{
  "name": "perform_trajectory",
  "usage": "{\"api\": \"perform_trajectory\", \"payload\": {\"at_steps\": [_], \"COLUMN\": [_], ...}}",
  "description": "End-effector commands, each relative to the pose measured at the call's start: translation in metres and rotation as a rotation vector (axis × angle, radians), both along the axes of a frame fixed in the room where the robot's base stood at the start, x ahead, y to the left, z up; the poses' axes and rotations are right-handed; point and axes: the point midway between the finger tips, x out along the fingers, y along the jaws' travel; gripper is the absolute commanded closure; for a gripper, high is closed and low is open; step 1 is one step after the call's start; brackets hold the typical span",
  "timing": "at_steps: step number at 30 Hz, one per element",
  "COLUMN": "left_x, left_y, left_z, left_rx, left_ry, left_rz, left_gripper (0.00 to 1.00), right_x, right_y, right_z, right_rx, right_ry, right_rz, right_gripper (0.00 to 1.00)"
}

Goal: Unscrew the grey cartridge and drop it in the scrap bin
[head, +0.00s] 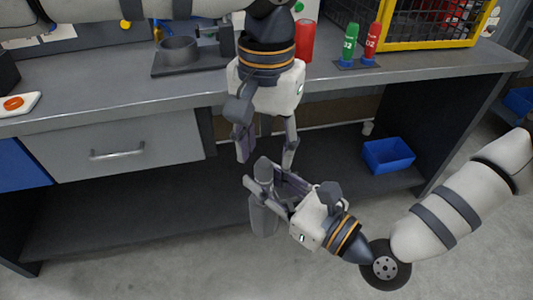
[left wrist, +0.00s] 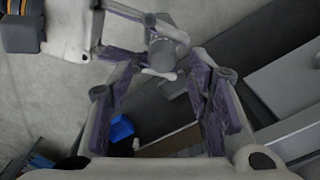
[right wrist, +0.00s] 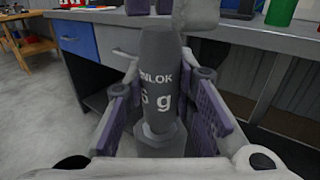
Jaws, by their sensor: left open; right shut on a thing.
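My right gripper (head: 268,186) is shut on the grey cartridge (head: 263,218), held upright in the air in front of the bench. In the right wrist view the cartridge (right wrist: 160,85) has a dark body with white lettering, partly cut off, and a lighter grey lower part. My left gripper (head: 267,158) is open and points down just above the cartridge's top. In the left wrist view the cartridge's round end (left wrist: 162,54) shows beyond the open fingers, not between them. A blue bin (head: 388,156) stands on the lower shelf at right; I cannot tell if it is the scrap bin.
The bench (head: 120,100) carries a dark fixture with a round cup (head: 180,50), a red cylinder (head: 305,41), a stand with a green and a red cartridge (head: 360,64) and a yellow-framed cage (head: 430,22). A drawer (head: 118,143) is below. The floor in front is clear.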

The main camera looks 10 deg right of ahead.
Motion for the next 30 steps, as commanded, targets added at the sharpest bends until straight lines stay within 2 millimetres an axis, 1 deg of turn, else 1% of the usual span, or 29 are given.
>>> {"api": "perform_trajectory", "payload": {"at_steps": [1,3,5,6,7,8,12,14,16,17,19,24,27,30], "left_x": [0.001,0.001,0.001,0.000,0.000,0.000,-0.008,-0.012,-0.015,-0.016,-0.015,-0.012,-0.009,-0.007], "left_y": [0.000,0.000,0.000,0.001,0.002,0.004,0.016,0.019,0.021,0.021,0.019,0.015,0.012,0.009], "left_z": [0.010,0.019,0.023,0.026,0.029,0.036,0.078,0.091,0.095,0.092,0.081,0.038,0.016,-0.002], "left_rx": [0.000,0.000,0.001,0.000,-0.005,-0.013,-0.071,-0.087,-0.097,-0.098,-0.099,-0.096,-0.098,-0.099], "left_ry": [-0.004,-0.006,-0.004,-0.004,-0.009,-0.018,-0.081,-0.103,-0.115,-0.117,-0.115,-0.112,-0.113,-0.114], "left_rz": [0.001,0.001,0.001,-0.002,-0.012,-0.034,-0.212,-0.275,-0.317,-0.326,-0.330,-0.330,-0.327,-0.327], "left_gripper": [0.54,0.54,0.54,0.51,0.51,0.51,0.51,0.51,0.51,0.51,0.51,0.51,0.51,0.51], "right_x": [0.000,0.000,0.000,0.000,0.000,0.000,0.000,0.000,0.000,0.000,0.000,0.000,0.000,0.000], "right_y": [0.001,0.001,0.001,0.001,0.001,0.001,0.001,0.001,0.001,0.001,0.001,0.001,0.001,0.001], "right_z": [0.003,0.004,0.004,0.004,0.004,0.004,0.004,0.004,0.004,0.004,0.003,0.003,0.003,0.003], "right_rx": [0.004,0.004,0.004,0.004,0.004,0.004,0.004,0.004,0.004,0.004,0.004,0.004,0.004,0.004], "right_ry": [-0.007,-0.007,-0.007,-0.007,-0.007,-0.007,-0.008,-0.008,-0.008,-0.007,-0.007,-0.007,-0.007,-0.007], "right_rz": [0.001,0.002,0.002,0.002,0.002,0.002,0.003,0.003,0.003,0.003,0.003,0.003,0.003,0.003], "right_gripper": [1.00,1.00,1.00,1.00,1.00,1.00,1.00,1.00,1.00,1.00,1.00,1.00,1.00,1.00]}}
